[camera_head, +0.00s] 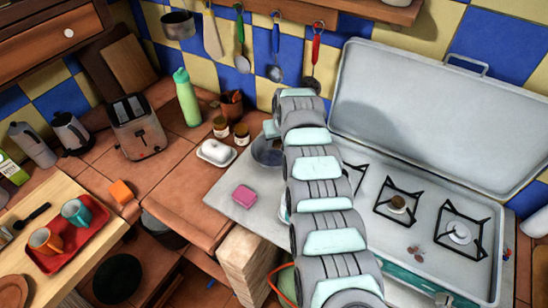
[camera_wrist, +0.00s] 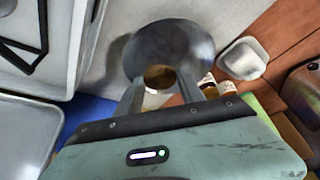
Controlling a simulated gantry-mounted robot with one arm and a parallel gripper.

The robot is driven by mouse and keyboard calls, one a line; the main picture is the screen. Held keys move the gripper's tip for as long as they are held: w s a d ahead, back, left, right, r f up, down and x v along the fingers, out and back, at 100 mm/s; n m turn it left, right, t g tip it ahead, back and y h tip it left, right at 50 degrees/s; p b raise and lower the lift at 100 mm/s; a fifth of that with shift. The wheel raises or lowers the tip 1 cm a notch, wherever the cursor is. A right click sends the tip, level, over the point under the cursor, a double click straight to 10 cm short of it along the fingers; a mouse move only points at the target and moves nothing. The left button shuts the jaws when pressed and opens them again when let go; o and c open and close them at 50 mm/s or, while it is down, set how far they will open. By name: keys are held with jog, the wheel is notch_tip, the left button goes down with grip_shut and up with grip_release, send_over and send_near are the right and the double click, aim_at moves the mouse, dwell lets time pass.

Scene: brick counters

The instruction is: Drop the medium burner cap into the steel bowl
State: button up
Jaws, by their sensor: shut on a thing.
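The steel bowl (camera_head: 266,153) stands on the grey counter left of the hob, partly hidden behind my arm. It also shows in the wrist view as a round grey bowl (camera_wrist: 172,42). My gripper (camera_wrist: 160,80) is shut on a small round brown-brass piece, which looks like the medium burner cap (camera_wrist: 159,76). In the wrist view the cap overlaps the near part of the bowl; its height above the bowl is hard to tell. In the head view my arm hides the cap and most of the gripper.
The hob (camera_head: 420,240) with black grates and its raised lid (camera_head: 430,110) stand to the right. A white butter dish (camera_head: 216,152), a pink block (camera_head: 244,196) and two jars (camera_head: 221,127) (camera_head: 241,134) lie near the bowl. Utensils hang above.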

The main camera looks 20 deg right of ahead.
jog(key=shift+f+b, duration=0.3)
jog(key=shift+f, duration=0.5)
jog(key=o, duration=1.5)
jog(key=shift+r, duration=0.1)
jog(key=p+v, duration=0.1)
jog(key=v, duration=0.9)
jog(key=shift+s+r, duration=0.2)
jog(key=shift+r, duration=0.05)
